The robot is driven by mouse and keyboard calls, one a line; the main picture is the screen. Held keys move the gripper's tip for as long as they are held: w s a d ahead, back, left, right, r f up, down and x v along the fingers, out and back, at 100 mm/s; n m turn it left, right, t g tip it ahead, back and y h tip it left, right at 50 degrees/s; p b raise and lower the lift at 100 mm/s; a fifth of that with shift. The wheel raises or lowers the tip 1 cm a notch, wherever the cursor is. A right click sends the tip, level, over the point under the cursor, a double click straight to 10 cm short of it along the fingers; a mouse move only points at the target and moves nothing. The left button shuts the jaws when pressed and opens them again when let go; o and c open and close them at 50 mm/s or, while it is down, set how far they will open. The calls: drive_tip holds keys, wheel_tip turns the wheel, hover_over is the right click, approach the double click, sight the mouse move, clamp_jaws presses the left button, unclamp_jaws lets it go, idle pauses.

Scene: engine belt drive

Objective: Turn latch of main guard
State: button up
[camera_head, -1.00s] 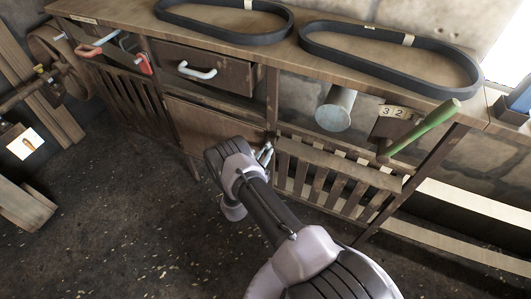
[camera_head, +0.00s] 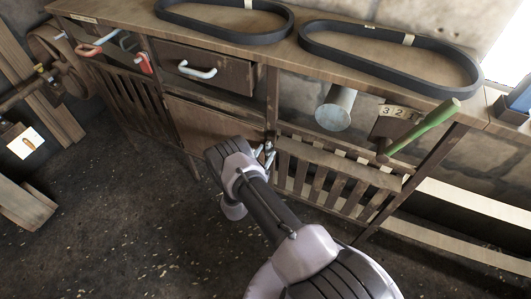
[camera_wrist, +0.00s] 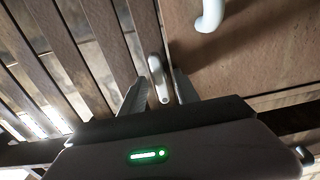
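The latch (camera_wrist: 155,68) is a small grey metal lever with a rounded end in the wrist view. It sits on the frame between the slatted guard (camera_wrist: 72,50) and a plain wooden panel (camera_wrist: 245,62). My gripper (camera_wrist: 159,77) is open, with one finger on each side of the latch. A gap shows beside the latch; I cannot tell whether either finger touches it. In the head view my gripper (camera_head: 265,153) is low in front of the cabinet, beside the slatted guard (camera_head: 325,172). My wrist hides part of the area there, and the latch is not clear in that view.
A white handle (camera_wrist: 210,14) is on the panel side in the wrist view. In the head view, a green-handled lever (camera_head: 425,126) and a grey cylinder (camera_head: 335,108) stick out at right. Two black belts (camera_head: 390,55) lie on the bench top.

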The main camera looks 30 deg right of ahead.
drive_tip(key=p+v, duration=0.5)
drive_tip(key=v, duration=1.2)
drive_tip(key=shift+s+a, duration=0.2)
